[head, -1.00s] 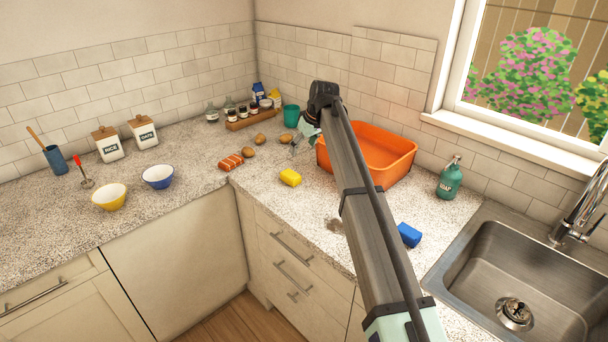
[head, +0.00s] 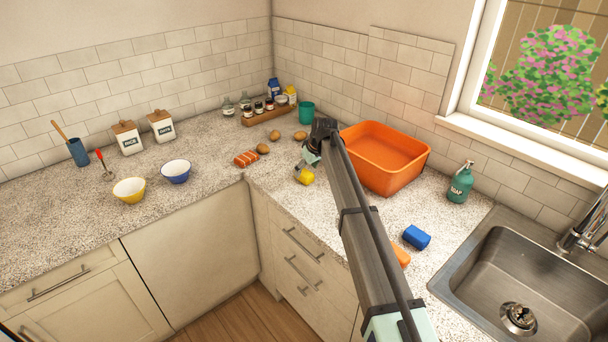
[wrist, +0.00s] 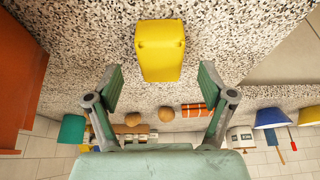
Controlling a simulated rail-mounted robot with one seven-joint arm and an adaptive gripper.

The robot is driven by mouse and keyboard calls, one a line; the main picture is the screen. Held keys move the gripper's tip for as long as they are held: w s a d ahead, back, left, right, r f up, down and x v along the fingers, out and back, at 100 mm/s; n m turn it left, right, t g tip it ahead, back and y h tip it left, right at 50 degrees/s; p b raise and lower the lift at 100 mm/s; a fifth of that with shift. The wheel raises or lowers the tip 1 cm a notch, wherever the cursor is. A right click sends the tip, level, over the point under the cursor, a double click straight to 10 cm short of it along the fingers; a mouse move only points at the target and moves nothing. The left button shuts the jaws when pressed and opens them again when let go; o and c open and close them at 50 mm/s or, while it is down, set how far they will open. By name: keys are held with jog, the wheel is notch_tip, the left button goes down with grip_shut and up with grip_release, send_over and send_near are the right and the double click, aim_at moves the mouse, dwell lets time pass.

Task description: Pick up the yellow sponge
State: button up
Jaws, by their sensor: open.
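The yellow sponge (head: 305,177) lies on the speckled counter, left of the orange tub, partly hidden by my gripper in the head view. In the wrist view the sponge (wrist: 161,50) is upper centre, just beyond the fingertips and in line with the gap between them. My gripper (wrist: 158,85) is open and empty, its two green fingers spread wider than the sponge. It shows small beside the sponge in the head view (head: 308,163). The fingers do not visibly touch the sponge.
The orange tub (head: 386,156) stands close to the right of my gripper. A blue sponge (head: 416,237) and an orange item (head: 401,255) lie nearer the sink (head: 510,275).

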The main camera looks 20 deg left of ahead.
aim_at(304, 172)
jog(key=shift+p+x, duration=0.5)
jog(key=shift+x, duration=1.1)
jog(key=shift+r, duration=0.1)
jog(key=c, duration=0.9)
notch_tip(304, 172, up, 20)
jog(key=b, duration=0.5)
jog(key=shift+b, duration=0.4)
jog(key=shift+c, duration=0.4)
jog(key=shift+c, duration=0.7)
